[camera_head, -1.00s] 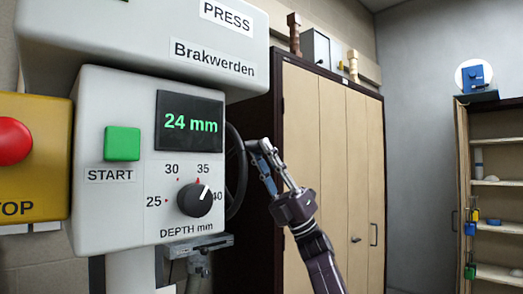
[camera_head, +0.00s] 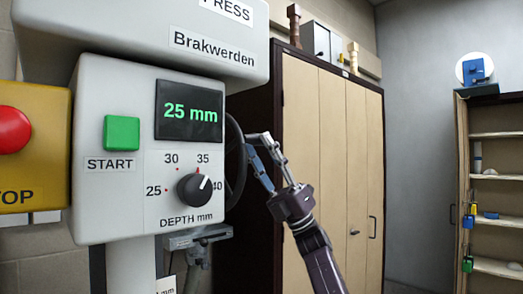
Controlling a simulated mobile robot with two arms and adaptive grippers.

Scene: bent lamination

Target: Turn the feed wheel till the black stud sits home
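The feed wheel (camera_head: 237,178) is black and stands edge-on at the right side of the grey press head (camera_head: 90,210), partly hidden by it. My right gripper (camera_head: 248,143) is at the wheel's right rim, its fingertips seeming to touch it. The tips overlap the dark rim, so I cannot tell whether they are closed on it. The green display (camera_head: 190,116) reads 25 mm. The depth knob (camera_head: 194,190) points between 35 and 40. I cannot see the black stud. My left gripper is out of view.
A green START button (camera_head: 121,133) and a red stop button (camera_head: 14,130) on a yellow box (camera_head: 40,180) are at the left. A tall cabinet (camera_head: 325,160) stands behind my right arm. Open shelves (camera_head: 500,232) are at the far right.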

